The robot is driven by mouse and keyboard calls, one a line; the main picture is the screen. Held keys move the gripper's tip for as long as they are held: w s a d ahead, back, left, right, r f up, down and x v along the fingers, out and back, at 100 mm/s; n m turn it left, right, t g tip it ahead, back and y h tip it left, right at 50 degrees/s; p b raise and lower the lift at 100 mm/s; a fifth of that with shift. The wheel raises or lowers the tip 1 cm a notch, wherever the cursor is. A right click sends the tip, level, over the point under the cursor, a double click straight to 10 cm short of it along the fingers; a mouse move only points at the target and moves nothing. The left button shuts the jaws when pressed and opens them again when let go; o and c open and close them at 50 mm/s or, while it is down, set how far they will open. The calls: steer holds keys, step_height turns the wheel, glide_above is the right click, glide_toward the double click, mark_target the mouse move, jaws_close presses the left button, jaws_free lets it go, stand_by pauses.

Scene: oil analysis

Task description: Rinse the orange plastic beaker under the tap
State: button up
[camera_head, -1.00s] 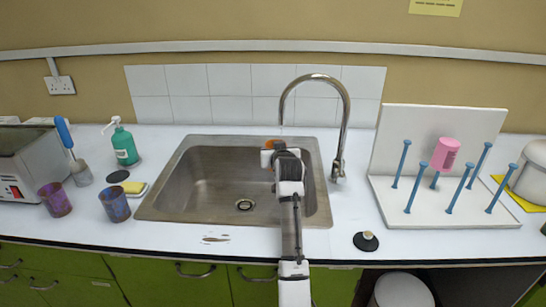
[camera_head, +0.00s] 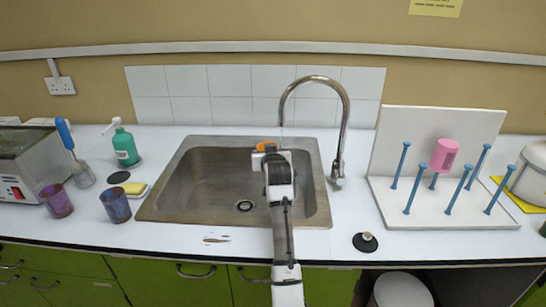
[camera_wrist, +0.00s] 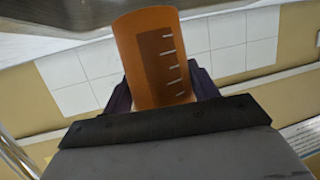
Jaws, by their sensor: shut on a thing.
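The orange plastic beaker (camera_head: 267,147) is held over the back right part of the sink, just left of and below the tap's spout. Most of it is hidden behind my arm in the head view. In the wrist view the beaker (camera_wrist: 150,50) shows its side with white graduation marks, between the dark fingers. My gripper (camera_wrist: 163,88) is shut on it. The gripper also shows in the head view (camera_head: 266,155). The silver tap (camera_head: 346,115) curves over the sink (camera_head: 205,185) from the right. I cannot make out a clear stream of water.
A purple cup (camera_head: 57,201) and a blue-purple cup (camera_head: 116,205) stand left of the sink, near a green soap bottle (camera_head: 125,148) and a sponge (camera_head: 135,188). A white drying rack (camera_head: 390,206) with blue pegs and a pink beaker (camera_head: 444,155) stands right.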

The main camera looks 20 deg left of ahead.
steer(key=shift+s+a+p, duration=0.2)
steer(key=shift+s+a, duration=0.2)
steer(key=shift+s, duration=0.45)
steer(key=shift+s+a+p, duration=0.25)
steer(key=shift+s+a, duration=0.15)
steer(key=shift+s, duration=0.45)
steer(key=shift+s+a+p, duration=0.2)
steer(key=shift+s+a, duration=0.2)
steer(key=shift+s, duration=0.45)
steer(key=shift+r, duration=0.1)
steer(key=s+a+r+p, duration=0.2)
steer(key=s+r+p, duration=0.1)
steer(key=s+p, duration=0.1)
steer(key=shift+s+r, duration=0.25)
steer(key=shift+r, duration=0.15)
